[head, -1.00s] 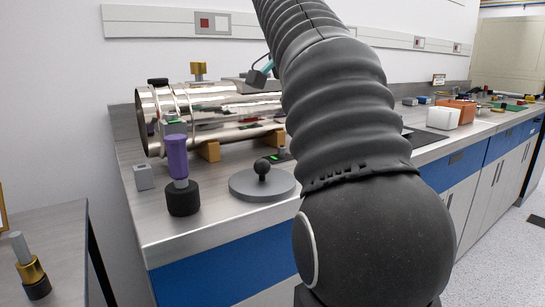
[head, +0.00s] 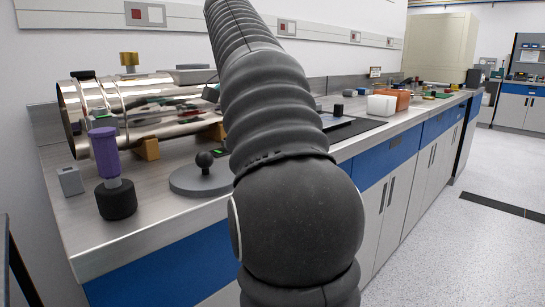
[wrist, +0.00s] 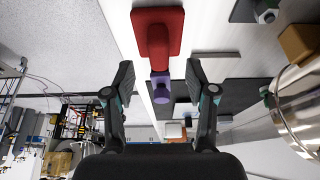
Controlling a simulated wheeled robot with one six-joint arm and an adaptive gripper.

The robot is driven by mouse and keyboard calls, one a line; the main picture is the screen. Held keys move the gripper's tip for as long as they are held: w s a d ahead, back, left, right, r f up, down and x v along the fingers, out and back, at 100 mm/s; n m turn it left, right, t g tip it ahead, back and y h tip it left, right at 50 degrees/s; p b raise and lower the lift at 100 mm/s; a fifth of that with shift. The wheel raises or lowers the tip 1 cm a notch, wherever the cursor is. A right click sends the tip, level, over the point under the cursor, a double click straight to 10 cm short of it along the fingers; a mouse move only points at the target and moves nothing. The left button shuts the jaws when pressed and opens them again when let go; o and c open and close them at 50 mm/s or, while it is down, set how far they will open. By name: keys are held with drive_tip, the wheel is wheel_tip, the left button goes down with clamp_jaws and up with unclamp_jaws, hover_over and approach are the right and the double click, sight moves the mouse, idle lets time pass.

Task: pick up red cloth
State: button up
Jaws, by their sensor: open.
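In the wrist view, a flat red square piece (wrist: 172,20) with a raised red block-like part lies on the pale counter at the top. I cannot tell for sure that it is the red cloth. A purple cylinder (wrist: 160,90) shows just below it in that picture. My gripper (wrist: 159,66) is open, with its two fingers spread left and right of the red and purple things and nothing visibly held. In the head view my arm covers the middle, my gripper is out of sight, and I see no red cloth.
In the head view, a purple-topped tool with a black base (head: 115,190) and a grey disc with a black knob (head: 203,178) stand near the counter's front edge. A shiny metal cylinder (head: 150,105) lies behind. White (head: 380,105) and orange (head: 396,97) containers stand farther right.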

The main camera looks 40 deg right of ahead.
drive_tip(key=shift+b+x, duration=0.8)
drive_tip(key=shift+x, duration=1.9)
drive_tip(key=shift+s+d, duration=0.1)
drive_tip(key=shift+r, duration=0.1)
clamp_jaws()
